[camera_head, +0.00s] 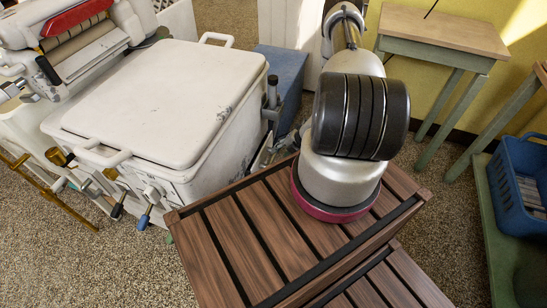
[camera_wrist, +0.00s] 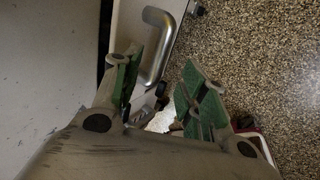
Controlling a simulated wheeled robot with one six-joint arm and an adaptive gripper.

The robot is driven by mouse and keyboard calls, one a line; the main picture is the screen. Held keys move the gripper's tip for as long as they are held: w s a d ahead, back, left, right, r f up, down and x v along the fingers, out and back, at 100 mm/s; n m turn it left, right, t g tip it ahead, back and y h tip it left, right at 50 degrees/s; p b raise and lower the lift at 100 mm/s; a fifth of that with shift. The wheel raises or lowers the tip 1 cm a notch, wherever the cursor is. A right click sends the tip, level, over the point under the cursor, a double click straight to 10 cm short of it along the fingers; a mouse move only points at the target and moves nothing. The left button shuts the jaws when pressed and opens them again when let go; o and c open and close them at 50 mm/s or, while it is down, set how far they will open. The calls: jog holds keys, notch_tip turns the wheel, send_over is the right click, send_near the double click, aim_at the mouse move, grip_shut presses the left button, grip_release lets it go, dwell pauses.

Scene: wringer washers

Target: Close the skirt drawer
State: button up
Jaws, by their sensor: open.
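In the wrist view, a pale front panel (camera_wrist: 128,25) carries a curved grey metal handle (camera_wrist: 166,46). It looks like the skirt drawer's front, but how far the drawer stands out cannot be told. My gripper (camera_wrist: 160,80) is open, with green-padded fingers. The near end of the handle shows between the fingers in the picture; no contact is clear. In the head view, the white washer (camera_head: 165,95) stands at the left with its lid down. My arm reaches past its right side, and my gripper and the drawer are hidden there.
A large grey-white panel (camera_wrist: 50,60) fills the wrist view's left, with a dark gap beside the drawer front. The head view shows a blue box (camera_head: 284,85) behind the washer, a small table (camera_head: 445,30) and a blue basket (camera_head: 515,180).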

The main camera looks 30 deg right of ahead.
aim_at(273, 158)
jog(key=x, duration=0.6)
jog(key=shift+f, duration=0.15)
grip_shut()
jog(key=shift+w, duration=0.1)
